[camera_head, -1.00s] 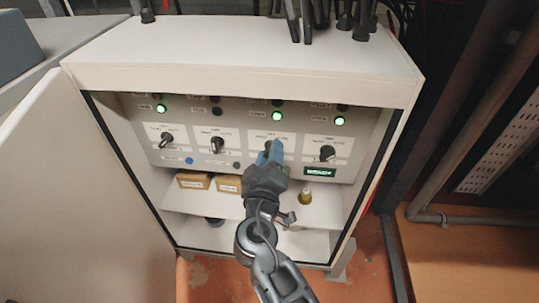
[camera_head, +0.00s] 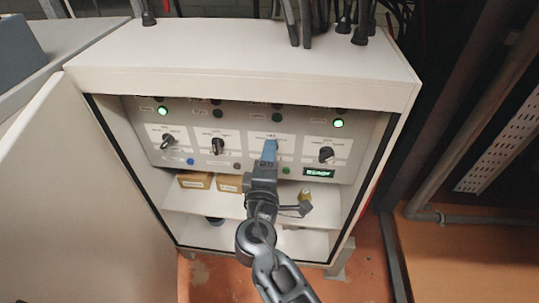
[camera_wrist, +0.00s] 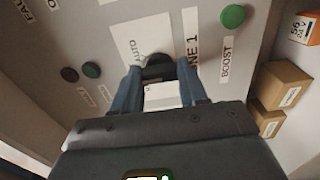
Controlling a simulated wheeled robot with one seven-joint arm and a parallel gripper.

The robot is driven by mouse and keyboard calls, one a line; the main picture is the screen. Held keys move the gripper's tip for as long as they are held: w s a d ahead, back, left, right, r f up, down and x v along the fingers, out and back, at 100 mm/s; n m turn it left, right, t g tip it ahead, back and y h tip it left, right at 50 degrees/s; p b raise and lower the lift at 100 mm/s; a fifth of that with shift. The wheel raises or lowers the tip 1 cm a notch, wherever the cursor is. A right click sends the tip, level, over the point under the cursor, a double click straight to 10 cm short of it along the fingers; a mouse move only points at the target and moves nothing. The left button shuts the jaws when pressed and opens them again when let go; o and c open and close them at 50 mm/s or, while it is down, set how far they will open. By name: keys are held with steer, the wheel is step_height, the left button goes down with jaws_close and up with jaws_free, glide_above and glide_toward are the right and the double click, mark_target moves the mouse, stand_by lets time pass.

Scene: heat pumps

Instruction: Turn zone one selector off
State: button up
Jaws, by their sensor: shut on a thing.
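The zone one selector is a black rotary knob (camera_wrist: 158,68) on a white label plate with "NE 1" readable beside it in the wrist view. My gripper (camera_wrist: 160,80) has its two blue fingers on either side of the knob, shut on it. In the head view my gripper (camera_head: 269,150) reaches the third knob position from the left on the grey control panel (camera_head: 240,115), and its fingers hide that knob. The indicator lamp (camera_head: 277,117) above this selector is dark.
Other black selectors sit to the left (camera_head: 217,146) and right (camera_head: 326,155). A lit display (camera_head: 319,173) is at lower right. Yellowish boxes (camera_head: 195,180) stand on the shelf below. The cabinet door (camera_head: 90,190) is open at left. A green button (camera_wrist: 232,16) lies near "BOOST".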

steer(key=shift+f, duration=0.1)
stand_by(0.4)
steer(key=o, duration=1.1)
steer(key=shift+c, duration=0.2)
steer(key=s+p, duration=0.1)
steer(key=s, duration=0.7)
steer(key=shift+a, duration=0.15)
steer(key=shift+w, duration=0.1)
